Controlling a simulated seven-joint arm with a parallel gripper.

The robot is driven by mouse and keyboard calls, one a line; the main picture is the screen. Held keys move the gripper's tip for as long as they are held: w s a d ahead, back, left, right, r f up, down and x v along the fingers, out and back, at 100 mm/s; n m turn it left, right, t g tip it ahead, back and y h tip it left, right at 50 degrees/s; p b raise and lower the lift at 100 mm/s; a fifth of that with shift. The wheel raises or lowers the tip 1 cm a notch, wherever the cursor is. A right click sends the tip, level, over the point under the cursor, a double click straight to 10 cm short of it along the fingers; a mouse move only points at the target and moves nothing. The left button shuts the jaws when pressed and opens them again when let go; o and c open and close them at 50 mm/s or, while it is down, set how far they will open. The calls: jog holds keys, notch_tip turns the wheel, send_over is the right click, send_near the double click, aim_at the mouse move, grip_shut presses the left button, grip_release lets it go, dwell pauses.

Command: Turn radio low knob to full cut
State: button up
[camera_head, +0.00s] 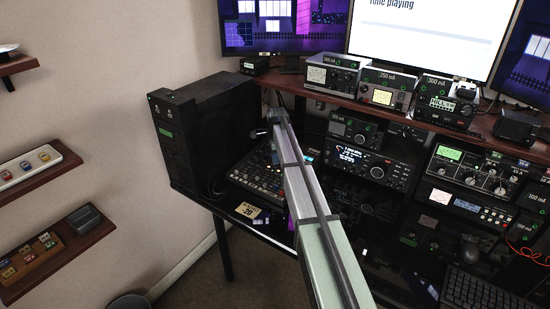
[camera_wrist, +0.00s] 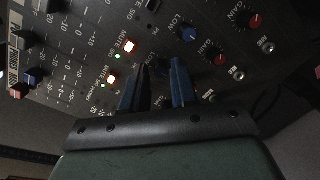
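In the wrist view I look closely at a dark mixer panel (camera_wrist: 90,35) with channel knobs. My gripper (camera_wrist: 157,68) has two blue fingers apart over the panel. A small dark-blue knob (camera_wrist: 161,67) shows dimly in the gap between the fingertips; contact cannot be made out. It lines up with another blue knob (camera_wrist: 189,34) labelled LOW in the adjacent channel. No "radio" label is readable. In the head view the mixer (camera_head: 258,174) lies on the desk, partly behind my arm, and my gripper cannot be made out there.
Red gain knobs (camera_wrist: 219,59) sit beside the blue ones. Lit mute buttons (camera_wrist: 129,46) and fader caps (camera_wrist: 34,75) lie left. A black computer case (camera_head: 205,135) stands left of the mixer, and a radio (camera_head: 368,165) stands right of it.

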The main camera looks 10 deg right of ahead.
jog(key=shift+f, duration=0.25)
jog(key=shift+c, duration=0.2)
grip_shut()
